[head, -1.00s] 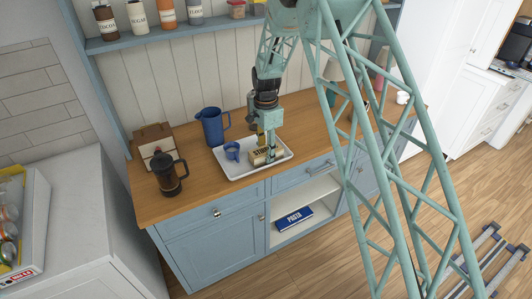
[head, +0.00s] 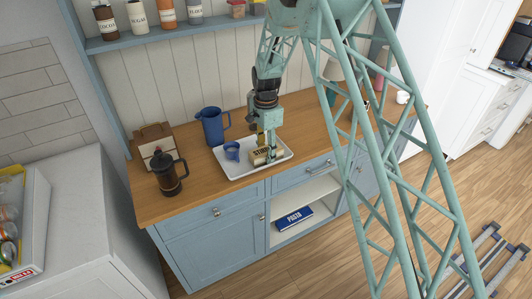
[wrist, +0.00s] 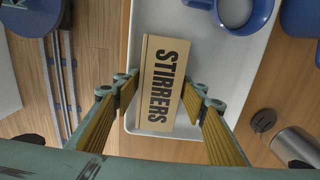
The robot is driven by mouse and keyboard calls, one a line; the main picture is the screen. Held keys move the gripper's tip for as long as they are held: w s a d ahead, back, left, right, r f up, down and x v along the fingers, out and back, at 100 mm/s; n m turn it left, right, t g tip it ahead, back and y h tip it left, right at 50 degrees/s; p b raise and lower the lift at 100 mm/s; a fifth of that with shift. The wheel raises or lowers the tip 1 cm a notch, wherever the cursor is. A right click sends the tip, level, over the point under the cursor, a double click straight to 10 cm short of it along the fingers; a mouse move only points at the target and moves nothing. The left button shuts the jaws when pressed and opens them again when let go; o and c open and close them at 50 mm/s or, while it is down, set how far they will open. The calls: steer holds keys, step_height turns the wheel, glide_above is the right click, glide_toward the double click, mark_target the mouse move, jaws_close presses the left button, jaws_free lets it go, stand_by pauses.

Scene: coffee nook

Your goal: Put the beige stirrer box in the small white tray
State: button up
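The beige stirrer box (head: 260,157), labelled "STIRRERS", is in the small white tray (head: 240,175), near its right front part. In the wrist view the box (wrist: 163,82) lies label up over the tray floor (wrist: 215,62), its lower end close to the rim. My gripper (wrist: 160,97) is over the box with a finger on each side. A gap shows between the left finger and the box; the right finger is very close to its edge. The fingers look open around it. In the head view my gripper (head: 266,146) partly hides the box.
A blue mug (head: 232,151) stands in the tray, left of the box. A blue jug (head: 213,126) stands behind the tray. A French press (head: 168,174) and a wooden box (head: 152,143) are at the counter's left. The wooden counter (head: 200,190) is clear in front.

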step_height(320, 180, up, 11)
steer(key=shift+r, duration=0.5)
steer(key=shift+r, duration=0.1)
stand_by(1.0)
